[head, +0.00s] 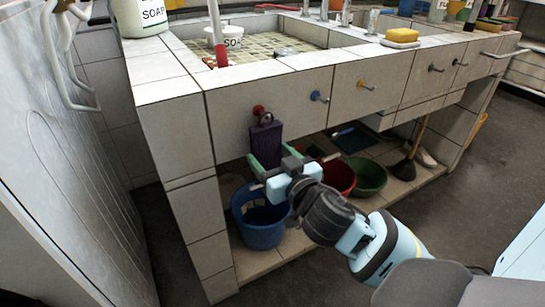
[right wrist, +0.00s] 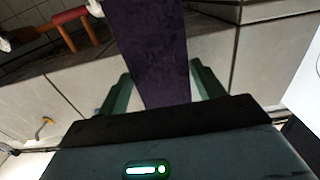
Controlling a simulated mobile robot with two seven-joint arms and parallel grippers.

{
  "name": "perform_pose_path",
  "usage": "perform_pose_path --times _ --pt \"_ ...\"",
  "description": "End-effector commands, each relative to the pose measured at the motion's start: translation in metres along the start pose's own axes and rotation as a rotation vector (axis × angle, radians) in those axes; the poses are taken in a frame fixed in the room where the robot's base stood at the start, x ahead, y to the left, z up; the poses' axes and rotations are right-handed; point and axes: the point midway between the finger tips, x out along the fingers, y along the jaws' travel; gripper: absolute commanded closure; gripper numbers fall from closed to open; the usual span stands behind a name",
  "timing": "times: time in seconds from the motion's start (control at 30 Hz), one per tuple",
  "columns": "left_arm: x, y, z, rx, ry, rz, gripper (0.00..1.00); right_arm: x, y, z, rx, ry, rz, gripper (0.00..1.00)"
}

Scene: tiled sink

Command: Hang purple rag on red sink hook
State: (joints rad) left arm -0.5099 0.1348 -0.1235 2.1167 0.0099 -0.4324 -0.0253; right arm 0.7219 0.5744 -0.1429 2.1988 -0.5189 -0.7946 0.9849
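The purple rag (head: 266,143) hangs against the tiled front of the sink, just below the red hook (head: 259,110). A dark ring (head: 267,119) at its top is by the hook; I cannot tell for sure that it is looped over it. My right gripper (head: 267,160) is at the rag's lower end with its green fingers apart. In the right wrist view the rag (right wrist: 158,50) runs between the two fingers (right wrist: 160,90), with a gap showing on both sides. My left gripper is not in view.
Blue (head: 319,96), yellow (head: 366,86) and green (head: 435,68) hooks line the sink front. A blue bucket (head: 260,228), a red bowl (head: 340,177) and a green bowl (head: 367,175) stand below. A yellow sponge (head: 402,36) lies on the rim. White pipes hang at the left.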

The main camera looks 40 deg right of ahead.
Motion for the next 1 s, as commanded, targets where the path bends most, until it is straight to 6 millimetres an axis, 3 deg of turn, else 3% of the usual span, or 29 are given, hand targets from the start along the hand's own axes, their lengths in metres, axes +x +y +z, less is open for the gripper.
perform_pose_path --times 0.03,0.13,0.53,1.0 --pt "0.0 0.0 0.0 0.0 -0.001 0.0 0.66 0.0 0.0 0.0 0.0 0.0 0.0 0.25" --pt "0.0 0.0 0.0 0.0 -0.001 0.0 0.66 0.0 0.0 0.0 0.0 0.0 0.0 0.12" --pt "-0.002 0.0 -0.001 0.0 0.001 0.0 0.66 -0.006 0.0 0.0 0.001 -0.001 -0.001 0.12" --pt "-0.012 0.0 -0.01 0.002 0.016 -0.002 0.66 -0.066 0.0 0.0 0.002 -0.001 0.0 0.12"
